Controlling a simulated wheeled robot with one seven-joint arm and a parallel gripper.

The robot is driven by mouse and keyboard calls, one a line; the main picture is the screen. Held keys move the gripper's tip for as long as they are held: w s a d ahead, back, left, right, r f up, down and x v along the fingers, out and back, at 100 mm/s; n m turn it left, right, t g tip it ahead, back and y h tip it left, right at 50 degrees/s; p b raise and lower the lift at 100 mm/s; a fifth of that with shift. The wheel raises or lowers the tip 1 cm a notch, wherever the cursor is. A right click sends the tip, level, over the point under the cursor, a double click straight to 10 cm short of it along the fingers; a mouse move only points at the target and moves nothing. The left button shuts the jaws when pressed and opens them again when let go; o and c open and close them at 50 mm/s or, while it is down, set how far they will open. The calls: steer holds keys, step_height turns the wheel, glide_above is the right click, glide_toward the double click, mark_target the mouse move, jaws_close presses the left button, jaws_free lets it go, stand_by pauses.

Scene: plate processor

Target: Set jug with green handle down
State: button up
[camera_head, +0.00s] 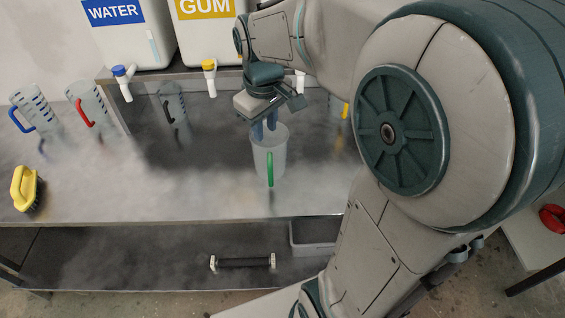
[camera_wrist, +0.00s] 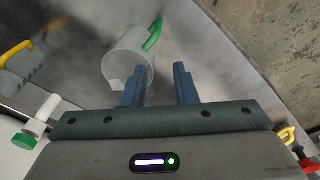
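The translucent jug with the green handle (camera_head: 267,158) stands upright on the steel worktop, its handle facing the front edge. In the wrist view the jug (camera_wrist: 121,56) is at the upper left of the fingers, with the green handle at its upper right. My gripper (camera_head: 265,129) points down at the jug's rim. In the wrist view my gripper (camera_wrist: 160,84) has its two blue fingers apart, with bare worktop between them. The left finger overlaps the jug's edge; I cannot tell whether it touches or reaches inside.
Jugs with blue (camera_head: 35,108), red (camera_head: 88,103) and black handles (camera_head: 173,102) stand to the left. A yellow brush (camera_head: 25,189) lies at the left. Water (camera_head: 117,30) and gum dispensers (camera_head: 206,34) stand behind. The worktop's front middle is clear. My arm covers the right side.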

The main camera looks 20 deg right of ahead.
steer(key=s+f+m+t, duration=0.1)
steer(key=s+m, duration=0.3)
steer(key=s, duration=0.8)
steer(key=shift+s+m+t, duration=0.4)
steer(key=shift+t, duration=0.1)
steer(key=o, duration=0.3)
steer(key=shift+s+a+f, duration=0.1)
steer(key=shift+s+f, duration=0.1)
steer(key=shift+s, duration=0.1)
